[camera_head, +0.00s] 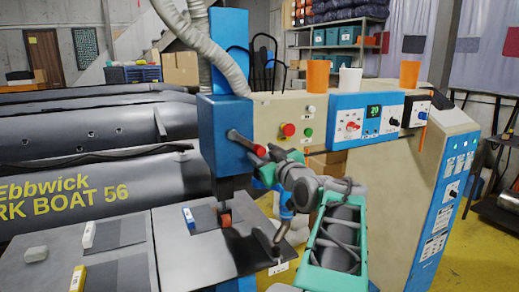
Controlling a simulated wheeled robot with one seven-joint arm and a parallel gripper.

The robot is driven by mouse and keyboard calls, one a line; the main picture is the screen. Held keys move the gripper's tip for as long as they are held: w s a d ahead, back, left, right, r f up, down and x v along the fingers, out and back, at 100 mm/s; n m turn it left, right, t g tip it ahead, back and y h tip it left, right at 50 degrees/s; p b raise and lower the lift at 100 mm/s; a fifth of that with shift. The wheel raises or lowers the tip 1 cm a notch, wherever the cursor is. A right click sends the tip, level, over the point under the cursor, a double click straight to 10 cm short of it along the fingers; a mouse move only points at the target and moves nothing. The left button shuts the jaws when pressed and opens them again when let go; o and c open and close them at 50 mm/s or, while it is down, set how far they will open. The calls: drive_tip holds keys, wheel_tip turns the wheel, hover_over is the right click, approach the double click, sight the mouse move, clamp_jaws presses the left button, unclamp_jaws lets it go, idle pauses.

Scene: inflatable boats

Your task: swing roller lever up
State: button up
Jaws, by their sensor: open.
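The roller lever (243,141) is a dark bar with a red end, sticking out of the blue machine head (224,125) and sloping down to the right. Below the head, an orange-red roller (225,220) sits just above the grey work table (178,268). My gripper (265,162) is at the lever's red end, at the front right of the head. It is open, but its fingers are small and partly hidden by my wrist, so I cannot tell whether they touch the lever.
The control panel (362,118) with buttons and a green display runs right of the head. Orange and white cups (350,80) stand on top. A grey hose (205,45) rises above the head. A black inflatable boat (90,170) lies at left. Small labelled blocks (88,234) lie on the table.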

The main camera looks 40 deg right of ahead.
drive_tip(key=x, duration=0.2)
drive_tip(key=shift+w, duration=0.35)
drive_tip(key=shift+c, duration=0.5)
clamp_jaws()
drive_tip(key=shift+r, duration=0.1)
